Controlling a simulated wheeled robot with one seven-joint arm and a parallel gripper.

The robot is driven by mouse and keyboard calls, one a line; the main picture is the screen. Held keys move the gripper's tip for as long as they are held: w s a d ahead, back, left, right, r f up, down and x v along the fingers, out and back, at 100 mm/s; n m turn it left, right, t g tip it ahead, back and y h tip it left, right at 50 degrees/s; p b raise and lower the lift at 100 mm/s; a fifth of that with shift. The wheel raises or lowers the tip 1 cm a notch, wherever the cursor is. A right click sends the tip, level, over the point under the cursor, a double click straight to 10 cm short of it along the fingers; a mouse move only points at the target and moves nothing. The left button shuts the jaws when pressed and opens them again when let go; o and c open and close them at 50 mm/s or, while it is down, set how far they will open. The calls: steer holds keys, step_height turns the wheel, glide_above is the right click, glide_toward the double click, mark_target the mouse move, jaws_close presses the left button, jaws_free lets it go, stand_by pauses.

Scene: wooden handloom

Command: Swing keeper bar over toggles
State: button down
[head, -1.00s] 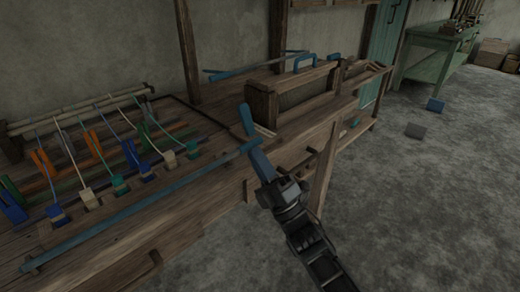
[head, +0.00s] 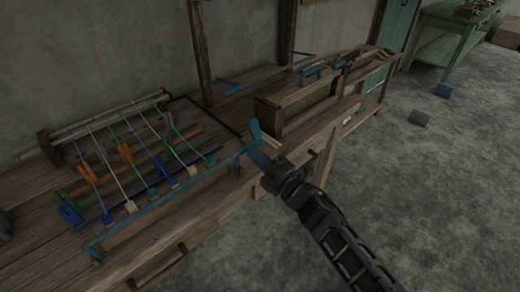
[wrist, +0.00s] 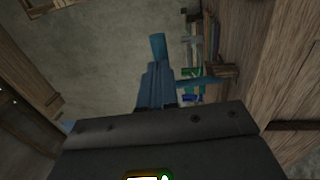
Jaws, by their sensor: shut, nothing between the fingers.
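The keeper bar (head: 165,200) is a long blue bar with short bent ends. It runs along the front of the loom bench, raised on its end legs, close in front of the row of toggles. The toggles (head: 152,195) are small blocks in blue, cream and green, with cords running back from them. My gripper (head: 260,150) is shut and empty at the bar's right end. In the wrist view its blue fingers (wrist: 155,85) are beside a blue bar-like piece (wrist: 200,80). A blue upright tip stands past the fingers; I cannot tell what it belongs to, nor whether the fingers touch the bar.
The wooden bench (head: 60,193) carries coloured levers and a pale roller (head: 100,125) behind the toggles. A wooden frame box (head: 295,100) with blue handles stands to the right. A green table (head: 445,50) is at the back right. The grey floor at right is mostly clear.

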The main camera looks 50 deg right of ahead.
mark_target(247, 145)
steer(key=shift+w+d+r+p, duration=0.1)
steer(key=shift+w+r+p, duration=0.2)
steer(key=shift+w+p, duration=0.2)
steer(key=shift+w+d+r+p, duration=0.1)
steer(key=shift+w+r+p, duration=0.25)
steer(key=shift+w, duration=0.15)
steer(key=shift+w+d+r, duration=0.1)
steer(key=shift+w+r, duration=0.05)
steer(key=shift+w, duration=1.1)
steer(key=shift+w+d, duration=0.15)
steer(key=shift+w, duration=0.85)
steer(key=shift+w, duration=0.1)
